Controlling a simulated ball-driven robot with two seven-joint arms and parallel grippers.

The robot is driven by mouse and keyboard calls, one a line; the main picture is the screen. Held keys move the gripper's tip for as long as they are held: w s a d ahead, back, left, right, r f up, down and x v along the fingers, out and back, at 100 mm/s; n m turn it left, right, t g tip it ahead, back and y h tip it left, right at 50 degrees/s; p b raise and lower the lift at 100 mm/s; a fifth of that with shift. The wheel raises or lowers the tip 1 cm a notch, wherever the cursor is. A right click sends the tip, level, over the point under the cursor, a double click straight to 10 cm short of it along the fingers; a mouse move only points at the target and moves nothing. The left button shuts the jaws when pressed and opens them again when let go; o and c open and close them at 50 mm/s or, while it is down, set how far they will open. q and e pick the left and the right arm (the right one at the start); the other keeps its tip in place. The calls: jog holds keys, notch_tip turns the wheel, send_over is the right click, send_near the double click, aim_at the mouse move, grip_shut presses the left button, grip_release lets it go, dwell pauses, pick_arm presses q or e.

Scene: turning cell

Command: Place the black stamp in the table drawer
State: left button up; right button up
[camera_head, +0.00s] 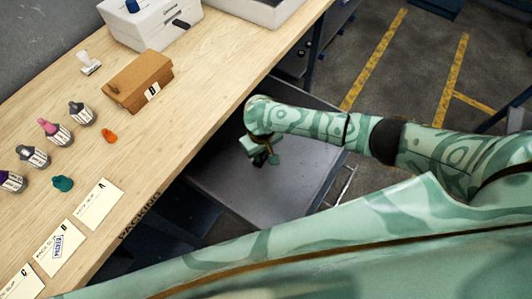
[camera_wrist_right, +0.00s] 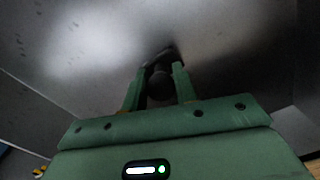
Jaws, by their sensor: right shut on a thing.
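My right gripper (camera_head: 264,153) is inside the outline of the open table drawer (camera_head: 225,187), above its grey floor. In the right wrist view, its two green fingers (camera_wrist_right: 158,85) are closed on the black stamp (camera_wrist_right: 159,82), a dark rounded piece with a wider dark end beyond. In the head view only a small dark part of the stamp (camera_head: 259,159) shows under the gripper. The drawer floor (camera_wrist_right: 85,45) fills most of the right wrist view. I cannot tell whether the stamp touches it. My left gripper is not in view.
On the wooden table (camera_head: 195,85) are a brown cardboard box (camera_head: 138,82), several small bottles (camera_head: 82,112), an orange piece (camera_head: 109,136), a teal piece (camera_head: 63,183) and paper cards (camera_head: 98,206). A white case (camera_head: 150,22) stands at the back. The drawer floor around the gripper looks empty.

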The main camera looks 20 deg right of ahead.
jog(key=shift+a, duration=0.1)
jog(key=shift+f, duration=0.2)
jog(key=o, duration=0.8)
notch_tip(320, 180, up, 12)
jog(key=p, duration=0.6)
jog(key=shift+r+p, duration=0.2)
jog(key=shift+p, duration=0.1)
